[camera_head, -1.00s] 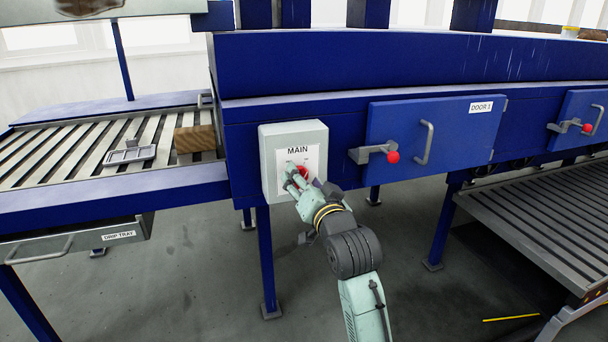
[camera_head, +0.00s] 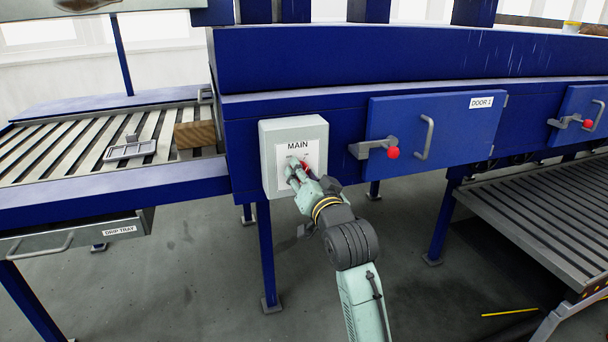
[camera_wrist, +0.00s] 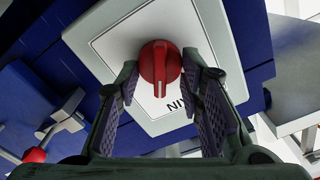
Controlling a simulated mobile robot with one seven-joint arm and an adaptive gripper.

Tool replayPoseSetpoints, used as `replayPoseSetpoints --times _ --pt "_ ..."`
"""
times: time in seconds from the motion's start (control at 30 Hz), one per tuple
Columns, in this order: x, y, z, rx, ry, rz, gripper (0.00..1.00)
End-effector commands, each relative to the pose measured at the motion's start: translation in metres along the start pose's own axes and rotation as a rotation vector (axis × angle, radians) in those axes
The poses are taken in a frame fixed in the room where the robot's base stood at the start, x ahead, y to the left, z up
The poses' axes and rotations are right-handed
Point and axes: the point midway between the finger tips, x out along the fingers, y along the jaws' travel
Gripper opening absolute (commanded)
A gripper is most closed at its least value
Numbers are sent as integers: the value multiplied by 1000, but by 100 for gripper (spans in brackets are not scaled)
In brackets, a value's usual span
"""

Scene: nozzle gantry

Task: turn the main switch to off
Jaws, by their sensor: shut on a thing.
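The main switch is a red rotary knob (camera_wrist: 160,64) on the white label plate of a grey box marked MAIN (camera_head: 269,160). In the head view my gripper (camera_head: 297,167) reaches up to the box front and covers much of the knob (camera_head: 306,167). In the wrist view my gripper (camera_wrist: 164,82) has its two padded fingers on either side of the red knob, shut on it. The OFF and ON lettering cannot be read.
Right of the box is a blue door (camera_head: 455,130) labelled DOOR 1, with a red-knobbed latch (camera_head: 378,150) and a grey handle (camera_head: 425,140). A slatted conveyor (camera_head: 70,150) with a wood block (camera_head: 195,134) lies left. A drip tray (camera_head: 75,238) is below it.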

Motion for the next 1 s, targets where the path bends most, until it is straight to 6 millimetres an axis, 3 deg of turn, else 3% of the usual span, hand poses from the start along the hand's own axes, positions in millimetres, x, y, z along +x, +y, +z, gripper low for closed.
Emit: replayPoseSetpoints --times 0.1,0.47,1.0 --pt "0 0 0 0 0 -1 6" --pt "0 0 1 -63 1 -2 6" --pt "0 -2 4 -509 2 -3 6"
